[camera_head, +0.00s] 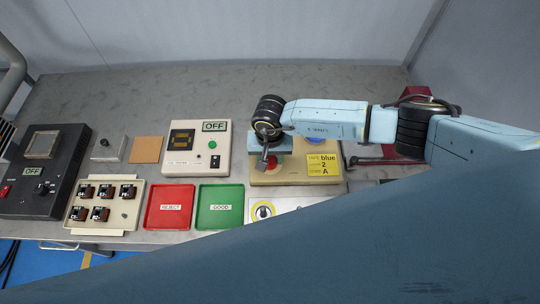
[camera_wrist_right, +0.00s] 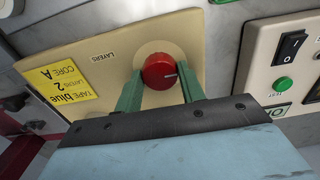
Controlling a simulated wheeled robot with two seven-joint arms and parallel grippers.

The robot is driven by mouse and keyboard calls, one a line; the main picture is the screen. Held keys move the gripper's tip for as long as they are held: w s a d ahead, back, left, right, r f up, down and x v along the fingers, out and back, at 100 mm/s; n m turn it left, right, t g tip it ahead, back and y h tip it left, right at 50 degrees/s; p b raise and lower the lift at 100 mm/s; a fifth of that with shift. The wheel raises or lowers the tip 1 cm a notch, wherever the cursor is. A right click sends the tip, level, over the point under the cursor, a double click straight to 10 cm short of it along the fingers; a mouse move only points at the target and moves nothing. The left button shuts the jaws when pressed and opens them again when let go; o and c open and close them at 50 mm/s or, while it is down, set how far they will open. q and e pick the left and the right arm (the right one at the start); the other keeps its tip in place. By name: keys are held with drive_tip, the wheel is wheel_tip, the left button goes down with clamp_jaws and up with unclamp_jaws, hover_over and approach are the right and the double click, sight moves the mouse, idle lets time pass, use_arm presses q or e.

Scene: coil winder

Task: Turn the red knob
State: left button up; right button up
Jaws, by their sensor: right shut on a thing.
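The red knob (camera_wrist_right: 159,71) is on a tan panel (camera_wrist_right: 104,51) marked LAYERS, with a pale pointer line on its face. In the right wrist view my right gripper (camera_wrist_right: 160,87) has its two green fingers on either side of the knob, shut on it. In the head view the right gripper (camera_head: 266,158) comes down over the left part of the tan panel (camera_head: 300,179). Part of the red knob (camera_head: 272,162) shows beside it. A yellow label (camera_head: 324,167) on the panel reads tape blue, layers 2, core A. My left gripper is not in view.
A white tester box (camera_head: 197,148) with an OFF display stands left of the panel. In front are a red REJECT tray (camera_head: 169,222), a green GOOD tray (camera_head: 219,219) and a holder (camera_head: 104,222) with several small parts. A dark box (camera_head: 43,175) is at far left.

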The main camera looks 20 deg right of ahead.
drive_tip(key=shift+m, duration=0.5)
drive_tip(key=shift+c, duration=0.2)
drive_tip(key=shift+m+b, duration=0.5)
drive_tip(key=shift+m, duration=0.1)
drive_tip(key=m+b, duration=0.1)
drive_tip(key=m, duration=0.2)
drive_tip(key=shift+m, duration=0.3)
drive_tip(key=m+b, duration=0.1)
drive_tip(key=m, duration=0.5)
drive_tip(key=shift+b, duration=0.3)
drive_tip(key=m, duration=0.5)
drive_tip(key=shift+m, duration=0.4)
drive_tip(key=m, duration=0.6)
drive_tip(key=o, duration=1)
